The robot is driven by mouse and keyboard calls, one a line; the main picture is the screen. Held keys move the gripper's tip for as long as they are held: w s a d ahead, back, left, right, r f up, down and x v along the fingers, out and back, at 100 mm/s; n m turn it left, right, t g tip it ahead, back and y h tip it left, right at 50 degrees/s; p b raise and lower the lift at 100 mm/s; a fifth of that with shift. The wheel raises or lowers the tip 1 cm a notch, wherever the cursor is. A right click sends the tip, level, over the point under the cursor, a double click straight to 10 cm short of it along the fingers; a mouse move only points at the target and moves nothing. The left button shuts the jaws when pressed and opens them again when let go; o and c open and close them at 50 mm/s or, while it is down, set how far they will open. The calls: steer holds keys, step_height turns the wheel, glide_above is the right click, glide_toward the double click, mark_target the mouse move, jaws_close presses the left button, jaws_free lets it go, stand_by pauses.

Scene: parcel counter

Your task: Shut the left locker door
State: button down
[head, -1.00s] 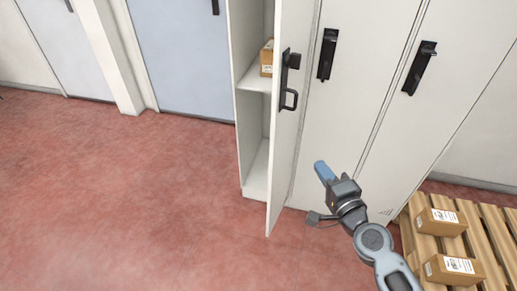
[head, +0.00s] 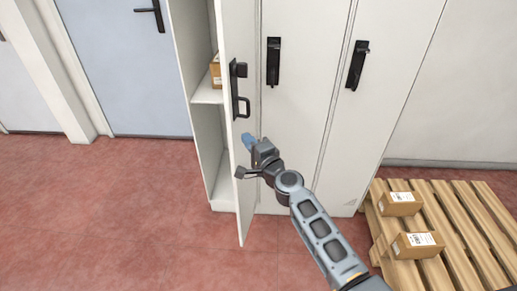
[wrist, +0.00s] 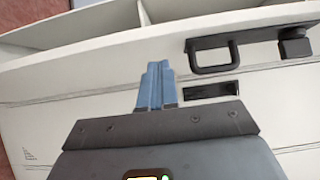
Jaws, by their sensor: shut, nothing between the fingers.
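The left locker door (head: 240,170) stands open, swung out toward me, with its black handle (head: 239,92) on its outer face. Behind it the left locker's inside shows a shelf (head: 208,95) with a brown parcel (head: 215,73) on it. My gripper (head: 248,138) is shut and empty, just to the right of the door and below its handle. In the wrist view the blue fingers (wrist: 155,86) are together and point at the pale door, with the door handle (wrist: 212,62) to their right. I cannot tell whether the fingertips touch the door.
The middle locker (head: 300,140) and right locker (head: 375,110) are shut. A wooden pallet (head: 455,215) with parcels (head: 400,204) stands at the right. A blue door (head: 120,70) is in the wall at the left. The red floor (head: 110,215) in front is clear.

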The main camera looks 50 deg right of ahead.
mark_target(233, 133)
steer(key=shift+w+a, duration=0.35)
steer(key=shift+w, duration=0.3)
steer(key=shift+w+a, duration=0.3)
steer(key=shift+w, duration=0.3)
steer(key=shift+a, duration=0.1)
